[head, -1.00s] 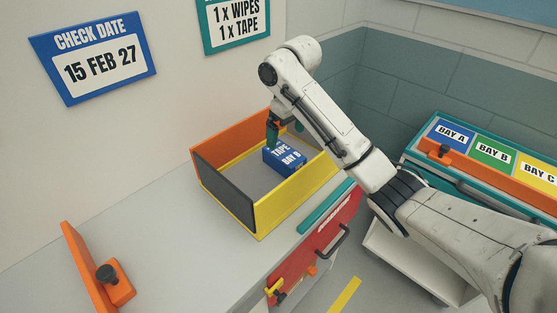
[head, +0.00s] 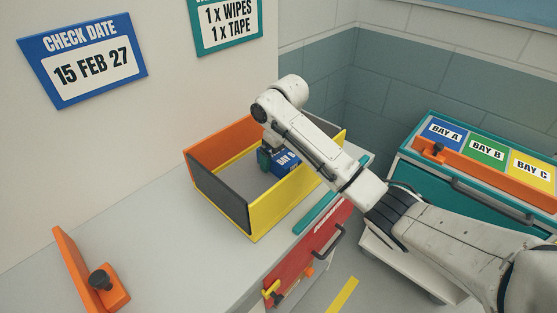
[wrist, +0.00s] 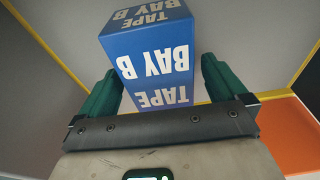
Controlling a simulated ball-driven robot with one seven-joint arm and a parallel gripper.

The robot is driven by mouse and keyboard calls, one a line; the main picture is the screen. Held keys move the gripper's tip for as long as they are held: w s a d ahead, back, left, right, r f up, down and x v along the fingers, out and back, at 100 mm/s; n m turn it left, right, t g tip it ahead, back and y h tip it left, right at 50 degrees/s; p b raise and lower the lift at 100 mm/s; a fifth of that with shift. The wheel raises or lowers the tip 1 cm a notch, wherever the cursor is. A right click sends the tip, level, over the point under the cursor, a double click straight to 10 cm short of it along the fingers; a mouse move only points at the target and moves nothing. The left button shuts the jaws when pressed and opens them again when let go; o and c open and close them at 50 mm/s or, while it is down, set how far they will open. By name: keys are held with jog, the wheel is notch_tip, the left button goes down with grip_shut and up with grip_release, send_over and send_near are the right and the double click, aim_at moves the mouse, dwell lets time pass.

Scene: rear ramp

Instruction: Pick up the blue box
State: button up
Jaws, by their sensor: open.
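The blue box (head: 285,163), lettered TAPE BAY B, sits inside an open bin (head: 240,213) with orange, yellow and dark grey walls. In the head view my arm and gripper cover part of it. My gripper (head: 266,160) is down in the bin at the box's left end. In the wrist view the blue box (wrist: 152,55) shows between and beyond the two green fingers of my gripper (wrist: 158,82). The fingers are open, one on each side of the box. I cannot tell whether either finger touches it.
The bin's walls stand close around my gripper. The bin rests on a grey counter (head: 150,215) with an orange bracket (head: 85,275) at the near left. A red drawer front (head: 310,255) lies below. A cart (head: 470,185) labelled BAY A, BAY B and BAY C stands at right.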

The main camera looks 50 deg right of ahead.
jog(key=c, duration=1.2)
jog(key=shift+r, duration=0.1)
